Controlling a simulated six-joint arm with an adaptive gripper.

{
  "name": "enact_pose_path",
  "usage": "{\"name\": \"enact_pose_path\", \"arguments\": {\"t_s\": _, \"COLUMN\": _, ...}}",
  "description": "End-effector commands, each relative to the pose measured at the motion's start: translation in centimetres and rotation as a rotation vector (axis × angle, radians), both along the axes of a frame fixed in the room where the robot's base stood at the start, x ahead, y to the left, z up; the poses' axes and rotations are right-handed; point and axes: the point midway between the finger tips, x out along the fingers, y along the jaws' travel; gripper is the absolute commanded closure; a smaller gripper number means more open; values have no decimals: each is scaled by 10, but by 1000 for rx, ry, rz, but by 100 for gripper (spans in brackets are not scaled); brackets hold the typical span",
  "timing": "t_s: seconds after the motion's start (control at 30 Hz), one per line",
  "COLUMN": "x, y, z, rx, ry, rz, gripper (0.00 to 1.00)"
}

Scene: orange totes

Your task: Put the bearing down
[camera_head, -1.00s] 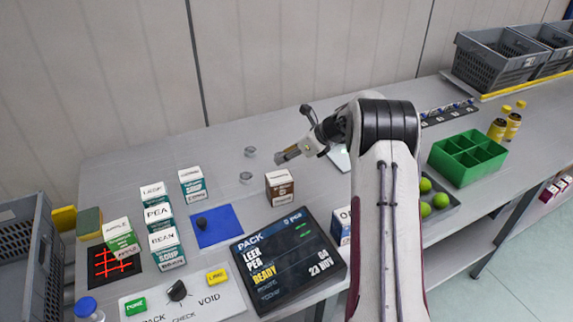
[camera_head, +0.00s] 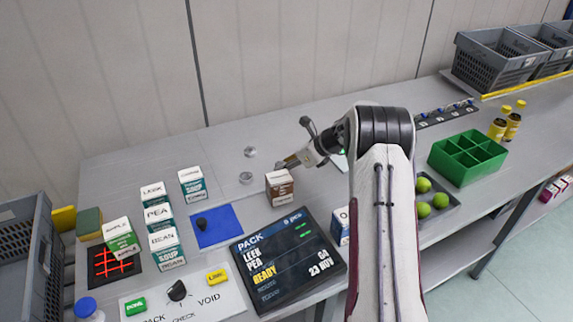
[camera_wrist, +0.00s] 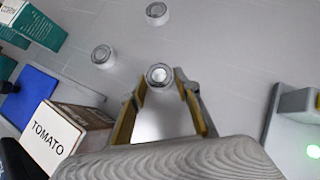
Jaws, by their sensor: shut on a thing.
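My gripper (camera_wrist: 161,85) is shut on a small silvery ring-shaped bearing (camera_wrist: 160,75), held at its fingertips in the wrist view. Two similar bearings stand on the grey bench beyond it, one at left (camera_wrist: 102,54) and one farther off (camera_wrist: 157,11). In the head view those two show as small discs, the nearer (camera_head: 246,177) and the farther (camera_head: 249,151). My gripper (camera_head: 284,163) is just right of them, low and behind the brown box. The held bearing cannot be made out there, and I cannot tell whether it touches the bench.
The brown tomato box (camera_head: 280,189) stands close in front of my gripper; it is also at left in the wrist view (camera_wrist: 72,134). A blue mat (camera_head: 217,226), a dark display (camera_head: 288,260) and several soup boxes are nearer. Bare bench lies behind the gripper.

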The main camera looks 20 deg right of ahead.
Motion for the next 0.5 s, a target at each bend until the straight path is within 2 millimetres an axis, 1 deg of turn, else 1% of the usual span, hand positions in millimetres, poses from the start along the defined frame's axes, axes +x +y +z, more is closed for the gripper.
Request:
{"name": "enact_pose_path", "arguments": {"t_s": 0.2, "x": 0, "y": 0, "z": -3, "rx": 1, "ry": 0, "rz": -1, "gripper": 92}}
{"name": "enact_pose_path", "arguments": {"t_s": 0.23, "x": 0, "y": 0, "z": -3, "rx": 1, "ry": 0, "rz": -1, "gripper": 63}}
{"name": "enact_pose_path", "arguments": {"t_s": 0.27, "x": 0, "y": 0, "z": -3, "rx": 1, "ry": 0, "rz": -1, "gripper": 55}}
{"name": "enact_pose_path", "arguments": {"t_s": 0.3, "x": 0, "y": 0, "z": -3, "rx": 0, "ry": 0, "rz": 0, "gripper": 52}}
{"name": "enact_pose_path", "arguments": {"t_s": 0.5, "x": 0, "y": 0, "z": -3, "rx": 0, "ry": 0, "rz": 0, "gripper": 52}}
